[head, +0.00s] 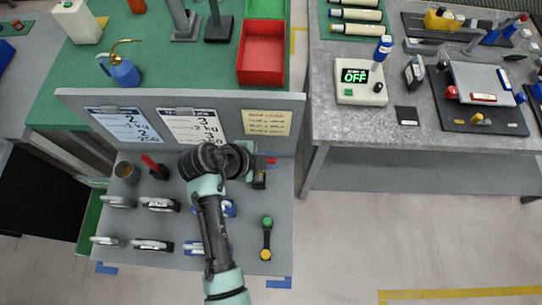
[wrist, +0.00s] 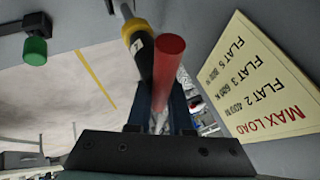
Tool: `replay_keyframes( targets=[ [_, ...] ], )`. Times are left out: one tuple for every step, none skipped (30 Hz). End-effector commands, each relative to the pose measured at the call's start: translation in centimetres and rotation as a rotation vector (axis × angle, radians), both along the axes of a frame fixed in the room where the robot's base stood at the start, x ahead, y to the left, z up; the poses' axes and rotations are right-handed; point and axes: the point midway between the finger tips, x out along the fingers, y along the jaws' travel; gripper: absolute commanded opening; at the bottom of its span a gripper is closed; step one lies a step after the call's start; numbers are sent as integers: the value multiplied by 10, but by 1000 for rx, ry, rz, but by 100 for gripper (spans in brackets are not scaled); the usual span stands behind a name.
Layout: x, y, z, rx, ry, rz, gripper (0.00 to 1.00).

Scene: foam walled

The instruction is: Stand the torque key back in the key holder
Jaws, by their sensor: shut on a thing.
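My gripper (head: 252,161) is over the right part of the grey foam-walled tray, close to the back wall. In the wrist view the gripper (wrist: 160,115) is shut on a red cylindrical handle (wrist: 168,70), which I take as the torque key. Its red part (head: 271,160) shows just right of the gripper in the head view. A black body with a yellow collar (wrist: 134,30) and a metal end lies beyond the handle; I cannot tell whether they are joined. A small black block (head: 259,182) is just below the gripper; whether it is the key holder is unclear.
Another red-handled item (head: 150,163) leans by a black block at the left. The back wall carries a yellow load card (head: 265,122). A grey bench (head: 340,135) stands right.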

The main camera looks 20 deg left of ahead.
Motion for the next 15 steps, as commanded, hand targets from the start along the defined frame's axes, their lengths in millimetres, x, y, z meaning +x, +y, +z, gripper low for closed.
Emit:
replay_keyframes(
  targets=[
    [0,0,-2,1,-1,0,0],
    [0,0,-3,1,-1,0,0],
    [0,0,-4,1,-1,0,0],
    [0,0,-5,1,-1,0,0],
    [0,0,-5,1,-1,0,0],
    [0,0,-6,1,-1,0,0],
    [1,0,-7,1,-1,0,0],
    [0,0,-8,1,-1,0,0],
    [0,0,-9,1,-1,0,0],
    [0,0,-10,1,-1,0,0],
    [0,0,-10,1,-1,0,0],
    [0,0,-11,1,-1,0,0],
    [0,0,-12,1,-1,0,0],
    [0,0,-13,1,-1,0,0],
    [0,0,-14,1,-1,0,0]
  ],
)
